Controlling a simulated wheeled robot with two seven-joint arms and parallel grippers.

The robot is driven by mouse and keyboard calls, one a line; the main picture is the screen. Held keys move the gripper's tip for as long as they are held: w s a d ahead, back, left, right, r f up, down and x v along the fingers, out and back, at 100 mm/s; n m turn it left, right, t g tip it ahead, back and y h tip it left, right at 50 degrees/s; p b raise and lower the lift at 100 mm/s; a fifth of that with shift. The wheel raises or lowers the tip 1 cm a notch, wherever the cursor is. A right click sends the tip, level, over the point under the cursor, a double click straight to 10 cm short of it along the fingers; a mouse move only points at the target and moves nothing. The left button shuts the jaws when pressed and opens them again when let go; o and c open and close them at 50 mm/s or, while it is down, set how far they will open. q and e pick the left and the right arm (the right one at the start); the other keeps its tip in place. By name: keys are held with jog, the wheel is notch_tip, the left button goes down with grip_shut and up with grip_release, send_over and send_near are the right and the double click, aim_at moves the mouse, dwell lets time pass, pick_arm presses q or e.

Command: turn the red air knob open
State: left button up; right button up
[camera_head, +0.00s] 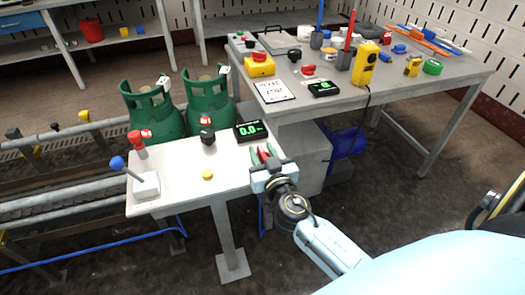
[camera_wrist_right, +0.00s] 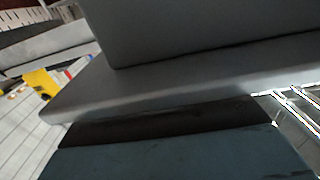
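My right gripper (camera_head: 264,155) is at the right edge of the small white table, just in front of a black display that reads 0.0 (camera_head: 251,131). Small red and green parts show at its fingertips. I cannot tell whether a red part there is the air knob, or whether the fingers are closed on it. Other red knobs show in the head view: one upright on the small table's left (camera_head: 136,139), one on a yellow box (camera_head: 259,58) and one on the rear bench (camera_head: 309,70). The right wrist view shows mostly grey surfaces, with no knob clear. My left gripper is out of view.
The small white table (camera_head: 180,171) also holds a blue-ball lever (camera_head: 117,163), a black knob (camera_head: 207,137) and a yellow button (camera_head: 207,175). Green gas cylinders (camera_head: 208,100) stand behind it. The rear bench (camera_head: 399,88) is crowded with tools. Open floor lies to the right.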

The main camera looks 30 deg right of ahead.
grip_shut()
